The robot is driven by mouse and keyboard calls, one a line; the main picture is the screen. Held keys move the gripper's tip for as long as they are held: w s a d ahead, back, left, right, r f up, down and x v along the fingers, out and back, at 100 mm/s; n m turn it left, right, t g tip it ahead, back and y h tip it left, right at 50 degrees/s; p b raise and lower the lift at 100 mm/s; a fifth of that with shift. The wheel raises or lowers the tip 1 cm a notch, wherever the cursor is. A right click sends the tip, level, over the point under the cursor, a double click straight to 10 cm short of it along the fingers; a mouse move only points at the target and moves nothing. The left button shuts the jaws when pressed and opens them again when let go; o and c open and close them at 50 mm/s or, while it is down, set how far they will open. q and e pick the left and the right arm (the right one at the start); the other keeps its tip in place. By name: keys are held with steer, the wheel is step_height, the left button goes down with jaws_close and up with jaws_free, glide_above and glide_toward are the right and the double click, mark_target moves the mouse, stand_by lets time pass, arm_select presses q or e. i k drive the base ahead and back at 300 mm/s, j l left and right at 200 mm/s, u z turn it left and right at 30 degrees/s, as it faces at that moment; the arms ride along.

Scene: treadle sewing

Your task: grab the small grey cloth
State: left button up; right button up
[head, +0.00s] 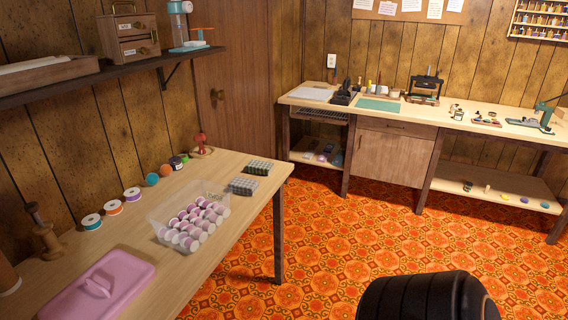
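I cannot make out a small grey cloth for certain in the head view. Small folded-looking items (326,151), some bluish and grey, lie on the low shelf under the left end of the far workbench. They are too small to tell apart. Neither of my grippers is in view.
A wooden table (215,267) at the left holds a clear bin of spools (196,222), a pink lidded box (98,288) and two dark racks (257,167). A long workbench (395,121) stands at the back. Patterned floor (345,225) lies open between. A black rounded shape (428,298) fills the bottom right.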

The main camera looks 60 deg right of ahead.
mark_target(239, 186)
steer(key=z, duration=1.5)
